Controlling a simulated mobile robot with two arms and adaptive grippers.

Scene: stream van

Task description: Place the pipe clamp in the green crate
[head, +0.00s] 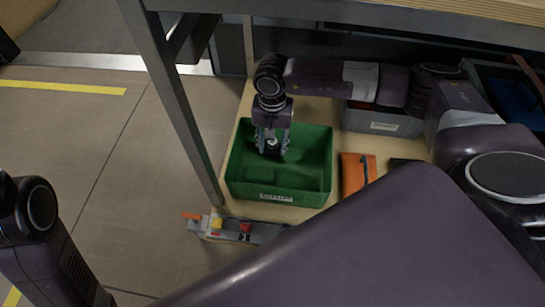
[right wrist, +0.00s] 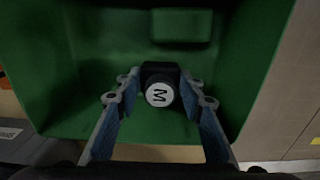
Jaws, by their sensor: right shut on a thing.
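The green crate (head: 278,194) stands on a wooden shelf, left of its middle in the head view. In the right wrist view its green inside wall (right wrist: 50,60) fills much of the picture. My right gripper (head: 271,140) points down over the inside of the crate. It is shut on the pipe clamp (right wrist: 160,92), a small black piece with a white round face marked with a dark letter. The clamp shows small between the fingers in the head view (head: 272,148). Whether it touches the crate floor I cannot tell. My left gripper is out of view.
A grey bin (head: 383,122) and an orange case (head: 352,174) stand right of the crate. A grey rack with coloured pieces (head: 240,229) lies in front of it. A metal post (head: 180,105) rises left of the crate. Open floor (head: 75,130) lies further left.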

